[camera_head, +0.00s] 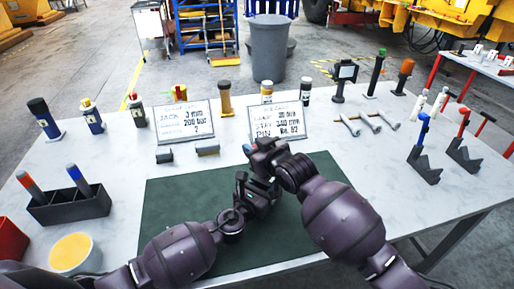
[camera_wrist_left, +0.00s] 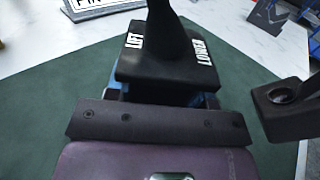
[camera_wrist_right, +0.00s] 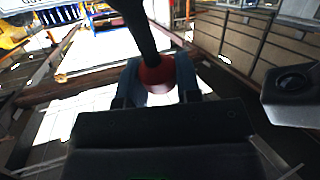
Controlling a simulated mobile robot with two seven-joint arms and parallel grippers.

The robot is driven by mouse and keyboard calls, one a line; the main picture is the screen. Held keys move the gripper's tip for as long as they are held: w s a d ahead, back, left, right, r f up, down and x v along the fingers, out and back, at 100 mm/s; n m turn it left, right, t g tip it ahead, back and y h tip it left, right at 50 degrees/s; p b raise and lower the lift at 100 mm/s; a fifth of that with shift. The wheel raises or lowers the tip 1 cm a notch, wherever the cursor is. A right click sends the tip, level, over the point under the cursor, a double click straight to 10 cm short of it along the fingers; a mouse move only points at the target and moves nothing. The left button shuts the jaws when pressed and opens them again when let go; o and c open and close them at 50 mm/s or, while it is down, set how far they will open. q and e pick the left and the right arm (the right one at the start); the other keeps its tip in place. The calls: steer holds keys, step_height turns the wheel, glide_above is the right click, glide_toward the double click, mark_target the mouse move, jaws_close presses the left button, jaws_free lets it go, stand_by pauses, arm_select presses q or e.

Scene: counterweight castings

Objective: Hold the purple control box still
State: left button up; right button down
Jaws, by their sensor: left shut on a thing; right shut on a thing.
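A dark box marked LIFT and LOWER (camera_wrist_left: 165,68) sits low over the green mat (camera_head: 165,205); its body looks black, not purple, in the left wrist view. A black shaft rises from it. My left gripper (camera_head: 248,192) is shut on this box, with blue fingertips partly showing beneath it. My right gripper (camera_head: 256,152) is just above the left one in the head view. In the right wrist view its blue fingers are shut on a red piece (camera_wrist_right: 157,76) with a black shaft going up from it. The grippers hide the box in the head view.
Two printed signs (camera_head: 184,121) (camera_head: 279,122) stand behind the mat. A dark holder with two rods (camera_head: 70,205) and a yellow-topped tin (camera_head: 72,253) are at left. Black stands with blue and red handles (camera_head: 425,165) are at right. The mat's left part is clear.

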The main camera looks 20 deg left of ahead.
arm_select(q)
steer(key=shift+d, duration=0.15)
arm_select(e)
steer(key=c, duration=0.8)
jaws_free()
steer(key=shift+f, duration=0.1)
steer(key=shift+d, duration=0.1)
steer(key=v, duration=1.1)
steer(key=shift+s+d, duration=0.2)
steer(key=shift+d, duration=0.15)
arm_select(q)
steer(key=o, duration=1.4)
steer(key=shift+c, duration=0.2)
